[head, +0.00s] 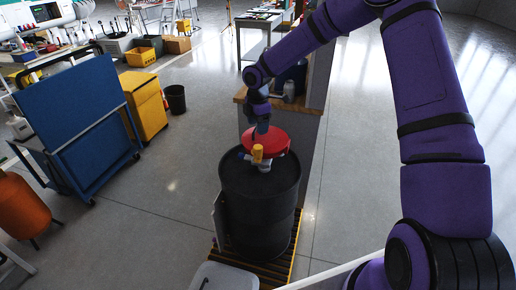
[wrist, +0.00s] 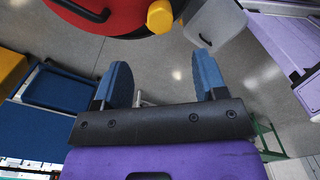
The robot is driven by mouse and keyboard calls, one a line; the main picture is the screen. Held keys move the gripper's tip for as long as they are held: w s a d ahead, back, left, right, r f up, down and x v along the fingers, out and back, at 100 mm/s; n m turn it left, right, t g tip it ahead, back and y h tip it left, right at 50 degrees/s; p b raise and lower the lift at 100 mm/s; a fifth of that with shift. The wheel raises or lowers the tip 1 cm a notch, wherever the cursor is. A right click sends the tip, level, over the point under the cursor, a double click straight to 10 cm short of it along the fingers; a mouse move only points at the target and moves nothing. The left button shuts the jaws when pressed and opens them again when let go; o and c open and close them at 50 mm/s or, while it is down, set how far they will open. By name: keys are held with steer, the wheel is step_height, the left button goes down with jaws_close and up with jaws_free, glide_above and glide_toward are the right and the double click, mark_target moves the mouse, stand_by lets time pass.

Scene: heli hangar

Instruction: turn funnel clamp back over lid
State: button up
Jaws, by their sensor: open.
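A black drum (head: 260,205) stands upright with a red round funnel lid (head: 273,141) on its top. A yellow knob (head: 257,153), which I take for part of the clamp, sits at the lid's near edge beside a small grey-blue fitting (head: 265,166). In the wrist view the red lid (wrist: 95,14) with a black bar and the yellow knob (wrist: 160,16) show at the top edge. My gripper (head: 262,132) is above the lid's left part, fingers pointing down. Its two blue fingers (wrist: 161,65) are apart with nothing between them. The clamp's far side is hidden.
The drum stands on a slatted pallet (head: 285,262) with a yellow edge. A wood-topped counter (head: 300,103) is close behind it. A grey bin (head: 225,276) is in front. A blue panel cart (head: 78,120) is at left, with free floor between.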

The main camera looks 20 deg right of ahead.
mark_target(258, 147)
step_height(258, 147, down, 11)
steer(key=shift+r, duration=0.1)
stand_by(0.4)
steer(key=c, duration=0.9)
